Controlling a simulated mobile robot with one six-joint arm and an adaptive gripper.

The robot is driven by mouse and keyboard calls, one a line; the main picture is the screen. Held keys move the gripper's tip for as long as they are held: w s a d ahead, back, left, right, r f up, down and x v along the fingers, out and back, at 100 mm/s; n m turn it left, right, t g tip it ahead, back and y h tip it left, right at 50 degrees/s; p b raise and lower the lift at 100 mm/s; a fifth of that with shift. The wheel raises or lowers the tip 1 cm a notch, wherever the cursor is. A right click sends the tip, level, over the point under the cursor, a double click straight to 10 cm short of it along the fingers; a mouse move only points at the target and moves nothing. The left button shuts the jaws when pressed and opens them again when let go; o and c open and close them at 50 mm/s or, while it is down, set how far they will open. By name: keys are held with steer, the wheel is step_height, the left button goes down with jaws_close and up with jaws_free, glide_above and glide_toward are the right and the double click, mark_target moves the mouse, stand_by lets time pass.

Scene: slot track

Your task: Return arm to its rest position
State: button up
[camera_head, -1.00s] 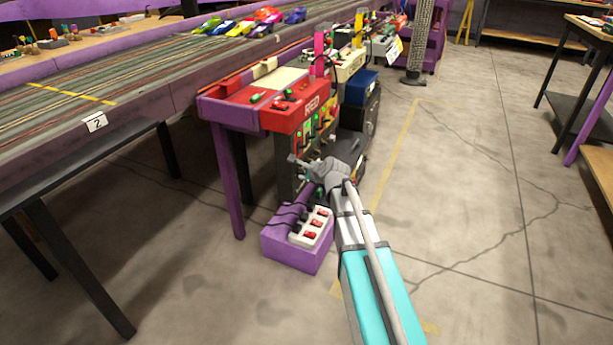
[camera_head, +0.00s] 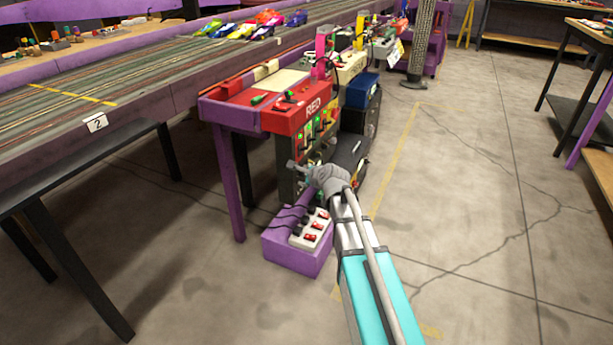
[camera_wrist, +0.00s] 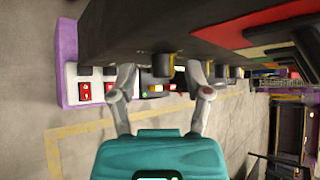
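My teal and white arm reaches from the bottom of the head view towards the front of the red control station (camera_head: 303,117), above the purple box (camera_head: 290,258) on the floor. My gripper (camera_head: 296,170) is small there, close to the station's switch panel. In the wrist view my gripper (camera_wrist: 160,75) shows two grey fingers spread apart. The white power strip (camera_wrist: 85,88) with red switches lies left of the fingers in the wrist view.
The slot track (camera_head: 150,70) with several coloured cars (camera_head: 240,28) runs along the left on dark legs. More stations and a blue box (camera_head: 361,89) stand behind the red station. A grey pillar (camera_head: 421,45) stands further back. The concrete floor (camera_head: 470,210) on the right is clear.

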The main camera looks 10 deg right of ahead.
steer(key=shift+r, duration=0.15)
steer(key=shift+s+r+n+p, duration=0.4)
steer(key=shift+r+p, duration=0.4)
steer(key=shift+p, duration=0.45)
steer(key=s+r+n+g+h+p, duration=0.1)
steer(key=s+r+n+g+p, duration=0.2)
steer(key=s+r+n+p, duration=0.3)
steer(key=s+d+r+n+g+h+p, duration=0.1)
steer(key=s+r+n+g+p, duration=0.3)
steer(key=s+r+n+p, duration=0.3)
steer(key=s+r+n+g+h+p, duration=0.2)
steer(key=s+r+n+g+p, duration=0.2)
steer(key=s+r+p, duration=1)
step_height(320, 180, up, 13)
steer(key=n+p, duration=0.3)
steer(key=p, duration=1.8)
steer(key=shift+s+d+p, duration=0.2)
steer(key=shift+s+p, duration=0.05)
steer(key=shift+p, duration=0.15)
steer(key=shift+c, duration=0.5)
